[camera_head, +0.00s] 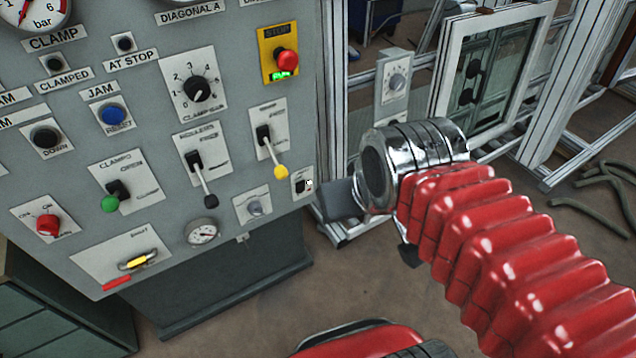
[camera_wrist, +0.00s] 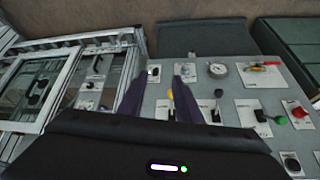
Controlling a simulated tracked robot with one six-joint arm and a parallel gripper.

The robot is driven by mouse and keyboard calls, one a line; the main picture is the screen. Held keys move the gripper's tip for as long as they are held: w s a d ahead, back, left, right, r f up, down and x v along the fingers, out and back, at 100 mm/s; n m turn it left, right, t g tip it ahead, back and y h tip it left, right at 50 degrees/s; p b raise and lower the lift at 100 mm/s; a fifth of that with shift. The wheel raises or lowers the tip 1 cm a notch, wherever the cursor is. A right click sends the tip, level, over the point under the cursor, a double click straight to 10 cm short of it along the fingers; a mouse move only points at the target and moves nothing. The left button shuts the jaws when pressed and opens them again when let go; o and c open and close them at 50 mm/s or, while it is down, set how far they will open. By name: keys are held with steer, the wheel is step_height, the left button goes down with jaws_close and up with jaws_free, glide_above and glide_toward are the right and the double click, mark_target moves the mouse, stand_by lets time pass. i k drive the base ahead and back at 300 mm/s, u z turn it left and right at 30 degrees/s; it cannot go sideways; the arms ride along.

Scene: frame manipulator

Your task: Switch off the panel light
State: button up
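A small white plate with a dark switch (camera_head: 303,185) sits at the lower right corner of the grey control panel (camera_head: 235,120). A tiny red spot shows on it; its lettering is too small to read. In the wrist view a small pale plate (camera_wrist: 154,74), which looks like the same one, appears between my fingertips. My gripper (camera_wrist: 158,79) is open, with two dark fingers apart and nothing between them but the view of the panel. I cannot tell the distance to the panel or which way the switch is set.
Close by are a grey knob (camera_head: 254,207), a yellow-tipped lever (camera_head: 273,150), a black-tipped lever (camera_head: 200,178) and a gauge (camera_head: 202,231). A red stop button (camera_head: 286,60) with a lit green strip is higher up. Aluminium framing (camera_head: 545,110) stands right of the panel.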

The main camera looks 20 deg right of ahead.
mark_target(300, 186)
steer(key=z, duration=0.05)
steer(key=k, duration=1.35)
steer(key=u, duration=0.5)
steer(key=i, duration=0.95)
steer(key=u, duration=0.35)
steer(key=i, duration=1)
steer(key=z, duration=0.4)
